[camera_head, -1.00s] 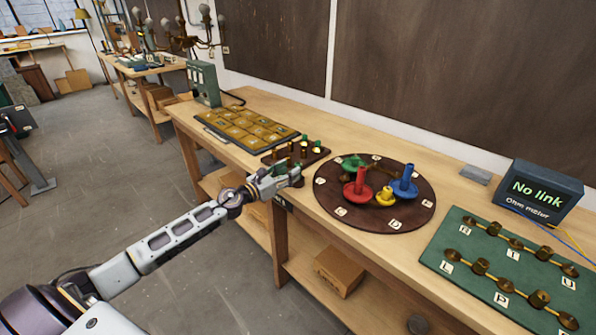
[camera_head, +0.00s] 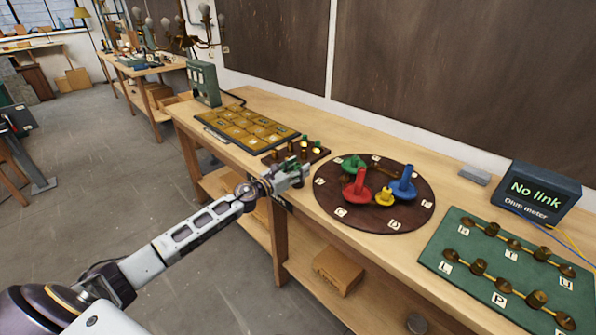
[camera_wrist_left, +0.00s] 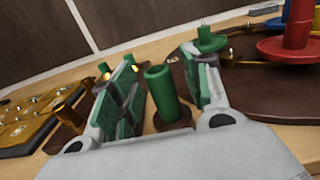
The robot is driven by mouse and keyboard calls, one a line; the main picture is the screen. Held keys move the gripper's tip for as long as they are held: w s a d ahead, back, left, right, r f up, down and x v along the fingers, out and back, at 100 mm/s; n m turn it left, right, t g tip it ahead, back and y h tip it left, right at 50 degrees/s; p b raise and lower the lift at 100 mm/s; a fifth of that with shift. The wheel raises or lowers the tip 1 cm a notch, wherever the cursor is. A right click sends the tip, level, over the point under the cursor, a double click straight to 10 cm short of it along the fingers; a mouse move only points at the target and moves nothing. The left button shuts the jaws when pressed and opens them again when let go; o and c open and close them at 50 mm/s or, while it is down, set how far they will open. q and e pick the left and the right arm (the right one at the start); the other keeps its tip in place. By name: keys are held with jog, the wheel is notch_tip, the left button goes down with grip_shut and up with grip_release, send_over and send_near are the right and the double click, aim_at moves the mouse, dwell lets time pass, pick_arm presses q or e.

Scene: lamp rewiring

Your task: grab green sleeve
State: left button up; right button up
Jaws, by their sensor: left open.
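An upright green sleeve (camera_wrist_left: 161,92) stands on a small round brown base (camera_wrist_left: 173,120) in the left wrist view. My left gripper (camera_wrist_left: 162,62) is open, with one green-padded finger on each side of the sleeve. The sleeve is between the fingers, and I cannot tell whether either pad touches it. In the head view my left gripper (camera_head: 298,170) is at the front edge of the bench, between the small peg board and the round board. It hides the sleeve there. My right gripper is not in view.
The round dark board (camera_head: 334,211) with red, blue, yellow and green pieces is just right of the gripper. A small peg board (camera_head: 270,159) and a brass-tiled panel (camera_head: 248,127) lie behind and left. A green terminal board (camera_head: 437,258) and an ohm meter (camera_head: 541,192) are farther right.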

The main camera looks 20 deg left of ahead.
pick_arm(q)
jog(key=shift+w, duration=0.1)
jog(key=shift+c, duration=0.4)
jog(key=c, duration=0.9)
